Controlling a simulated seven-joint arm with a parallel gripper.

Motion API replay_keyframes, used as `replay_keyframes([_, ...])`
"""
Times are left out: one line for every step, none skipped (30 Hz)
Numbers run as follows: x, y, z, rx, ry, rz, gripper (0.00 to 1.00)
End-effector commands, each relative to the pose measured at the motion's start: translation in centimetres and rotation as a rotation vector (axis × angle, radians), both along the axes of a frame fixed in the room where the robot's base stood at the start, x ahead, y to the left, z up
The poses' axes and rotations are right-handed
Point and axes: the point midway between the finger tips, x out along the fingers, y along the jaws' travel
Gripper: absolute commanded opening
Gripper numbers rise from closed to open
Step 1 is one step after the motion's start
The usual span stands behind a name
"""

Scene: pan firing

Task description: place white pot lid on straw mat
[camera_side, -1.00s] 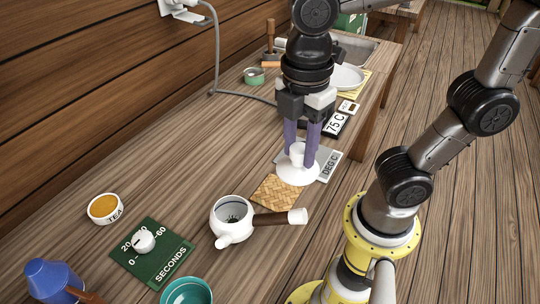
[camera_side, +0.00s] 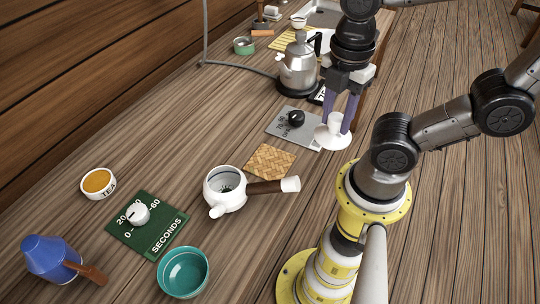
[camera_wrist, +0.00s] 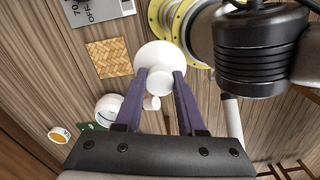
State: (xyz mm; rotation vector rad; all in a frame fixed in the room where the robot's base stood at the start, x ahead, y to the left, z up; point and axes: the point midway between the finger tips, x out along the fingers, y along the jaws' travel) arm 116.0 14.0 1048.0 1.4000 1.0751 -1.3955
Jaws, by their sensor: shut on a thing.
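The white pot lid (camera_side: 325,138) is held by its knob in my gripper (camera_side: 336,120), its wide rim below the fingertips. In the side view it overlaps the right edge of the grey dial panel and the table's right edge. My gripper also shows in the wrist view (camera_wrist: 158,78), shut on the knob with the lid (camera_wrist: 160,50) beyond. The square woven straw mat (camera_side: 269,161) lies bare on the table, left of and nearer than the lid. It also shows in the wrist view (camera_wrist: 109,59), apart from the lid.
A white pot (camera_side: 225,190) with a brown handle (camera_side: 262,188) stands just nearer than the mat. The grey dial panel (camera_side: 284,128) and a metal kettle (camera_side: 298,68) are behind. A green timer panel (camera_side: 148,222), tea bowl (camera_side: 98,183) and teal bowl (camera_side: 183,272) are nearer.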

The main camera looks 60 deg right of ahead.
Motion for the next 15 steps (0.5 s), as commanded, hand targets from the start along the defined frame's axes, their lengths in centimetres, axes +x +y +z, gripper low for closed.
replay_keyframes([0.7, 0.0, -0.3, 0.000, 0.006, -0.004, 0.00])
replay_keyframes([1.2, 0.1, -0.6, -0.001, 0.008, -0.004, 0.00])
replay_keyframes([1.9, 0.2, -1.0, -0.001, 0.009, -0.004, 0.00])
replay_keyframes([2.6, 0.3, -1.3, -0.002, 0.010, -0.003, 0.00])
replay_keyframes([3.3, 0.4, -1.5, -0.001, 0.009, -0.003, 0.00])
replay_keyframes([4.2, 0.5, -2.0, -0.002, 0.010, -0.003, 0.00])
replay_keyframes([4.9, 0.5, -2.3, -0.002, 0.010, -0.003, 0.00])
replay_keyframes([5.6, 0.6, -2.6, -0.001, 0.009, -0.003, 0.00])
replay_keyframes([6.4, 0.7, -3.0, -0.001, 0.009, -0.003, 0.00])
replay_keyframes([7.1, 0.8, -3.3, -0.001, 0.009, -0.003, 0.00])
replay_keyframes([7.8, 0.9, -3.6, -0.001, 0.009, -0.003, 0.00])
replay_keyframes([8.7, 1.0, -4.0, -0.001, 0.009, -0.003, 0.00])
replay_keyframes([9.1, 1.1, -4.6, -0.001, 0.009, -0.003, 0.00])
replay_keyframes([9.5, 1.1, -5.2, -0.002, 0.010, -0.003, 0.00])
replay_keyframes([10.0, 1.2, -5.9, -0.001, 0.009, -0.003, 0.00])
